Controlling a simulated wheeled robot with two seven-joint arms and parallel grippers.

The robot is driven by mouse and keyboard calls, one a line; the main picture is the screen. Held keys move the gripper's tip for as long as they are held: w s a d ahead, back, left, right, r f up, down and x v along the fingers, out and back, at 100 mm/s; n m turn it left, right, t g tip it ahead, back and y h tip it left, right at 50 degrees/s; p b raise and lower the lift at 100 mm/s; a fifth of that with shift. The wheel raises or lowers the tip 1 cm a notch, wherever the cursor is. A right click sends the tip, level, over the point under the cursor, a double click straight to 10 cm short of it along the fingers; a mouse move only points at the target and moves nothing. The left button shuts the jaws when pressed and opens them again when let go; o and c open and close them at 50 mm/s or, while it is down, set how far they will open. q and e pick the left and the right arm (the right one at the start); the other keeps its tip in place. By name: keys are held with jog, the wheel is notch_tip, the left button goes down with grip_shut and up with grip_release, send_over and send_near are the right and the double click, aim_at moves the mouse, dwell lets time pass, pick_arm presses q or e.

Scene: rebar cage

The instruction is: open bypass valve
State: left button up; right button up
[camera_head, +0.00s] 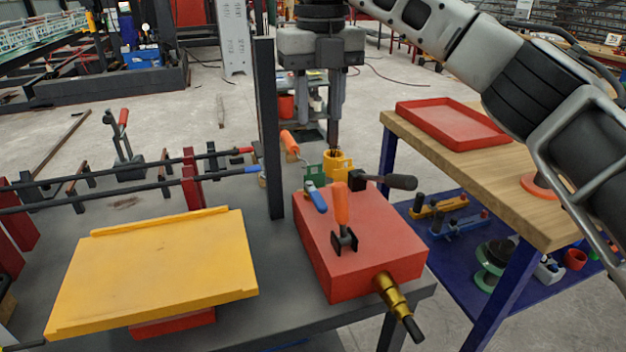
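A red block (365,247) sits at the right end of the dark workbench and carries several handles. An orange-handled lever (341,205) stands upright in a black bracket on its top. A blue-handled lever (317,197) is at its back left, and a black-handled lever (385,181) points right along its back edge. A brass fitting with a black end (393,296) sticks out of its front. Which one is the bypass valve, I cannot tell. My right gripper (334,150) points down behind the block, its tips by a yellow part (337,165). Its finger gap is unclear. My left gripper is out of view.
A dark upright post (268,130) stands left of the block. A tilted yellow plate (160,268) and dark bars with red supports (192,178) fill the bench's left. A wooden table (490,175) with a red tray (452,124) stands at right.

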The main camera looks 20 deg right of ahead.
aim_at(320, 201)
jog(key=f, duration=0.7)
jog(key=f+b, duration=0.1)
jog(key=f, duration=0.7)
jog(key=shift+s+f, duration=0.2)
jog(key=shift+f, duration=0.1)
jog(key=shift+c, duration=0.4)
grip_shut()
